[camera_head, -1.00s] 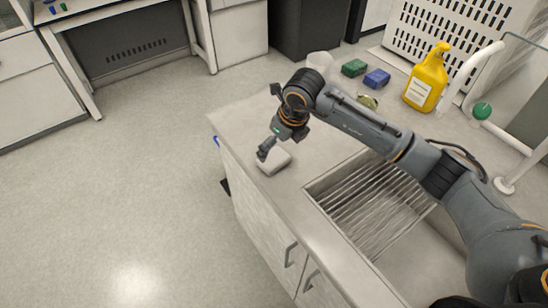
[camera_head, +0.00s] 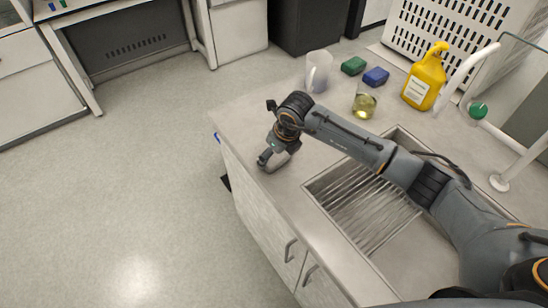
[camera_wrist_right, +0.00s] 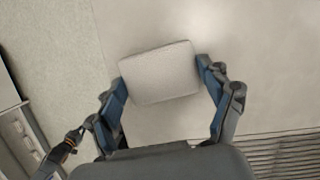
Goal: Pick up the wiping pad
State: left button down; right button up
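The wiping pad is a pale grey, rounded block. It lies flat on the grey counter near its front-left corner and shows almost whole in the right wrist view (camera_wrist_right: 157,72). In the head view the pad (camera_head: 281,160) is largely hidden by my right gripper (camera_head: 270,162). My right gripper is low over the pad, one blue-lined finger on each side of it. The fingertips are very close to the pad's side edges; I cannot tell whether they touch. The fingers are spread about the pad's width.
A sink with a ribbed drainer (camera_head: 362,210) lies right of the pad. Behind stand a clear beaker (camera_head: 318,72), a flask with yellowish liquid (camera_head: 364,104), a green sponge (camera_head: 354,66), a blue sponge (camera_head: 376,77) and a yellow bottle (camera_head: 425,80). The counter's front edge is close.

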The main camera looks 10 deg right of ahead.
aim_at(275, 157)
jog(key=shift+r+b, duration=0.4)
notch_tip(275, 157, up, 2)
jog(key=shift+r+b, duration=0.1)
jog(key=shift+b, duration=0.55)
pick_arm(q)
jog(key=f+b, duration=0.2)
jog(key=f, duration=0.1)
jog(key=f+b, duration=0.1)
jog(key=f, duration=0.1)
jog(key=shift+w+a+f, duration=0.15)
jog(key=shift+w+f, duration=0.05)
jog(key=shift+w, duration=0.05)
pick_arm(e)
jog(key=s+a+r, duration=0.3)
jog(key=s+r, duration=0.7)
jog(key=s, duration=0.3)
jog(key=shift+s+a, duration=0.15)
jog(key=shift+s, duration=0.15)
